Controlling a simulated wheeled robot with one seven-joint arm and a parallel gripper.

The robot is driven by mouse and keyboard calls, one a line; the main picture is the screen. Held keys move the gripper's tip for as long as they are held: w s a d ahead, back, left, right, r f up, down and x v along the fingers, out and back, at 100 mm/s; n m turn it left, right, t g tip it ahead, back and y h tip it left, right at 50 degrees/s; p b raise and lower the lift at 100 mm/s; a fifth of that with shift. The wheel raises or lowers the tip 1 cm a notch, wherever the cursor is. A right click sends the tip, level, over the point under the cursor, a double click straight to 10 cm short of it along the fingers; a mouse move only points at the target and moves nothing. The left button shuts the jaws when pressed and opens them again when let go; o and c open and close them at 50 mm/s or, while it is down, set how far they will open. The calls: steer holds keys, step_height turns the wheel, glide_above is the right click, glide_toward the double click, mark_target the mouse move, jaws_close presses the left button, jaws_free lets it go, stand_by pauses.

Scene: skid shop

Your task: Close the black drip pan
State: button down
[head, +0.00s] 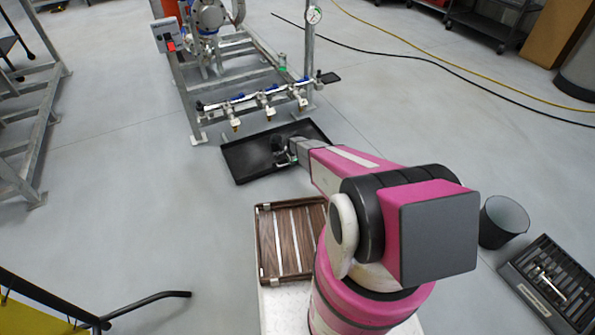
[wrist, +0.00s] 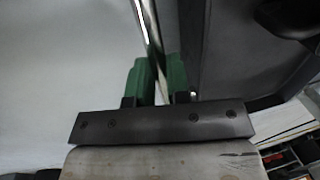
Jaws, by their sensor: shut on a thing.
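The black drip pan (head: 245,160) is a wide shallow tray, low at the front of the grey metal skid frame (head: 183,100). It sticks out from under the valve row towards me. My gripper (head: 288,156) is at the pan's near edge, right of its middle. In the wrist view, the green fingers of my gripper (wrist: 158,80) close around a thin bright-edged strip, which looks like the pan's near rim. The pan's dark surface (wrist: 235,60) is to the right of the fingers. The exact contact is partly hidden.
Several valves (head: 265,98) hang on a pipe just above the pan's far side. A slatted brown tray (head: 284,240) is close to me. A black bucket (head: 502,222) and a tool tray (head: 550,283) are at right. The floor left of the pan is clear.

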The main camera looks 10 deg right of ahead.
mark_target(280, 144)
steer(key=w+a, duration=0.1)
steer(key=w, duration=0.3)
steer(key=w+a, duration=0.2)
steer(key=w, duration=0.3)
steer(key=w+a, duration=0.1)
steer(key=w, duration=0.4)
steer(key=shift+w+a, duration=0.1)
steer(key=shift+a, duration=0.2)
steer(key=shift+w, duration=0.1)
steer(key=c, duration=1.1)
jaws_free()
steer(key=shift+r, duration=0.1)
step_height(280, 144, up, 10)
steer(key=s, duration=0.2)
steer(key=shift+d+r, duration=0.2)
steer(key=shift+d, duration=0.1)
